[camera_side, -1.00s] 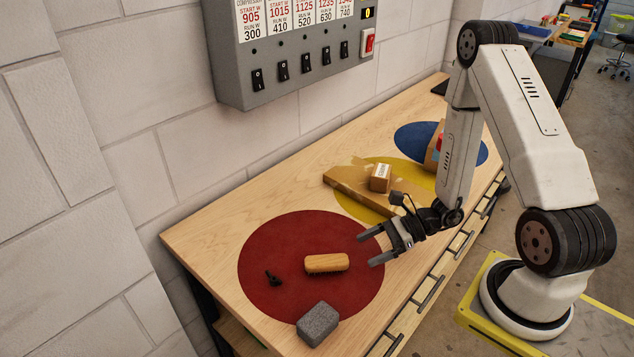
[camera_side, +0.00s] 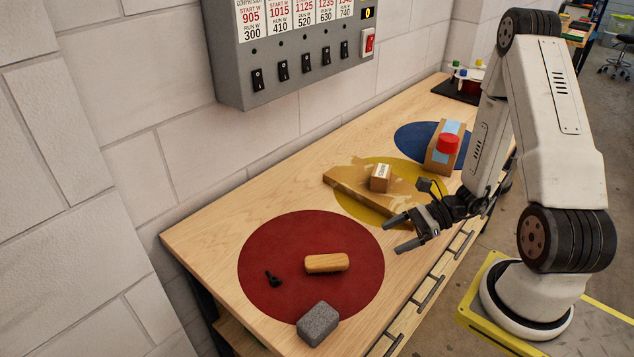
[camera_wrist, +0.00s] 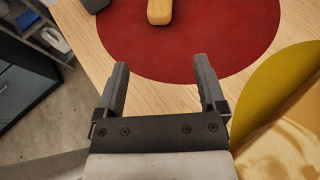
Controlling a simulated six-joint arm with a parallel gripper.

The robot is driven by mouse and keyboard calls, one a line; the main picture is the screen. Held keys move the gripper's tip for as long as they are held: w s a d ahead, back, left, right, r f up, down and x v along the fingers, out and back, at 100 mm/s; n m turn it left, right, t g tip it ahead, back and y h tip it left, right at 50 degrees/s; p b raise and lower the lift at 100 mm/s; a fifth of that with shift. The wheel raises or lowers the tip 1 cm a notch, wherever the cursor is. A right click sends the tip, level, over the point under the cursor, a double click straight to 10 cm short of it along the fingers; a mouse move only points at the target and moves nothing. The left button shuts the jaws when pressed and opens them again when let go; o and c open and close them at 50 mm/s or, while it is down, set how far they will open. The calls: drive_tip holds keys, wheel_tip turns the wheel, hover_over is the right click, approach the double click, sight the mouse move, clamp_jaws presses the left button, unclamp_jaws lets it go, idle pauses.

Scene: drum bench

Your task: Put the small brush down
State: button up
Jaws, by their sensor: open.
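The small brush (camera_side: 326,263) has a light wooden body and lies on the red round mat (camera_side: 290,300) in the side view. Its near end also shows at the top of the wrist view (camera_wrist: 159,11). My gripper (camera_side: 401,234) is open and empty, to the right of the brush and apart from it, over the bare wood near the bench's front edge. In the wrist view its two fingers (camera_wrist: 162,88) stand wide apart with nothing between them.
A small box (camera_side: 380,178) sits on a flat cardboard piece (camera_side: 349,182) over the yellow mat (camera_side: 372,215). A taped box with a red top (camera_side: 447,146) stands by the blue mat (camera_side: 408,135).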

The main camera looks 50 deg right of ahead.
idle(0.3)
drive_tip(key=shift+s+a+r+n+g, duration=0.2)
drive_tip(key=shift+a+n+g, duration=0.3)
drive_tip(key=shift+n, duration=0.2)
drive_tip(key=a+n+g, duration=0.1)
drive_tip(key=n+g, duration=0.1)
drive_tip(key=s+a+r+n+g, duration=0.1)
drive_tip(key=n+g, duration=0.1)
drive_tip(key=s+a+n+g+h, duration=0.1)
drive_tip(key=n, duration=0.2)
drive_tip(key=shift+a+r+g, duration=0.2)
drive_tip(key=shift+a+g, duration=0.05)
drive_tip(key=shift+g, duration=0.15)
drive_tip(key=shift+s+a+r+n+g+h, duration=0.15)
drive_tip(key=shift+s+n+g+h, duration=0.15)
drive_tip(key=shift+n+g+h, duration=0.55)
drive_tip(key=w+a+r+n+t+h, duration=0.2)
drive_tip(key=w+r+n+h, duration=0.3)
drive_tip(key=n, duration=1)
wheel_tip(320, 180, up, 3)
drive_tip(key=t+h, duration=0.1)
drive_tip(key=h, duration=0.2)
drive_tip(key=shift+w+a+f, duration=0.15)
drive_tip(key=shift+w+a, duration=0.15)
drive_tip(key=shift+a, duration=0.05)
